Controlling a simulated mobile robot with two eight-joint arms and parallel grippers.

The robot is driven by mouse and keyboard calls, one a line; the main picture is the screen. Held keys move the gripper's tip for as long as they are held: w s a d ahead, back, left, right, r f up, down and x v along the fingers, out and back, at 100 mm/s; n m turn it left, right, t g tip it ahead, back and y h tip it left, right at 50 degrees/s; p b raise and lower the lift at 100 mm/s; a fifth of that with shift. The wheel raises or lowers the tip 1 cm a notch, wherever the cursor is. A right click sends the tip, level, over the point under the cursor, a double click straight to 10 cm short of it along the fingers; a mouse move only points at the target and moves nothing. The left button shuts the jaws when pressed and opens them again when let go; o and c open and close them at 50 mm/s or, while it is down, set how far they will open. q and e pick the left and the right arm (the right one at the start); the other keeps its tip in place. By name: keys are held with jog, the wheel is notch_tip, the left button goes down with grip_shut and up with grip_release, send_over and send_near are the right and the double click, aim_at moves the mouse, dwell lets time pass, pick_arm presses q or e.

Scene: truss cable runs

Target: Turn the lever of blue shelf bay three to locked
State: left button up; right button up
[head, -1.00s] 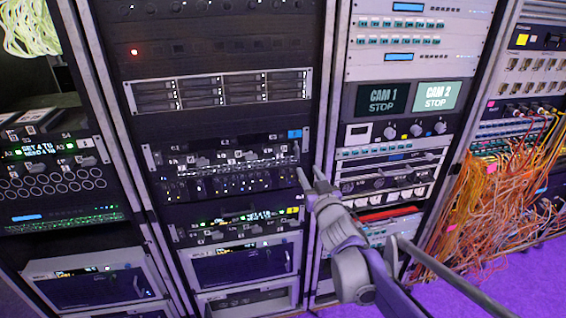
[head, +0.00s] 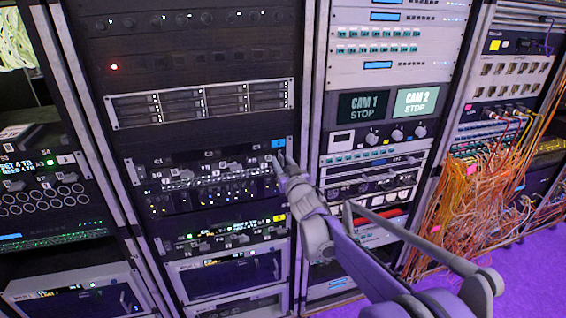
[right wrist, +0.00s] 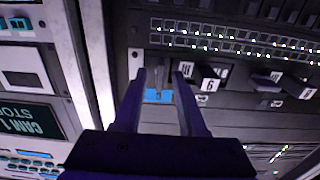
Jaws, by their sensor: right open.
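The blue shelf (head: 137,172) is a dark panel with a blue tag (head: 279,143) at its right end and a row of small levers with white labels. My right gripper (head: 283,160) is at its right end, just below the tag. In the right wrist view, which shows the rack upside down, the right gripper (right wrist: 159,74) is open, with a grey lever (right wrist: 167,80) appearing between its fingers, near the blue tag (right wrist: 158,96). Contact cannot be told. Other levers (right wrist: 265,80) lie to the right. Bay numbers are mostly too small to read. My left gripper is not in view.
A similar shelf with a yellow tag (head: 279,218) is just below. A drive unit (head: 196,104) is above. A metal rack post (head: 312,110) stands close to the gripper's right. Orange cables (head: 470,200) hang at the far right over purple floor (head: 520,265).

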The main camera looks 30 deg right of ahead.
grip_shut()
jog(key=shift+n, duration=0.3)
jog(key=n, duration=0.4)
jog(key=shift+p, duration=0.4)
jog(key=n+p, duration=0.1)
jog(key=n, duration=0.3)
jog(key=shift+a, duration=0.1)
jog(key=n+p, duration=0.1)
jog(key=n, duration=0.4)
jog(key=shift+n+p, duration=0.3)
jog(key=shift+p, duration=0.1)
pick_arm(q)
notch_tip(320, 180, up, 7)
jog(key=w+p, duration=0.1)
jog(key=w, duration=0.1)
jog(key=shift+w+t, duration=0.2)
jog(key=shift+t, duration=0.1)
pick_arm(e)
jog(key=shift+f+n, duration=0.2)
jog(key=shift+n, duration=1.7)
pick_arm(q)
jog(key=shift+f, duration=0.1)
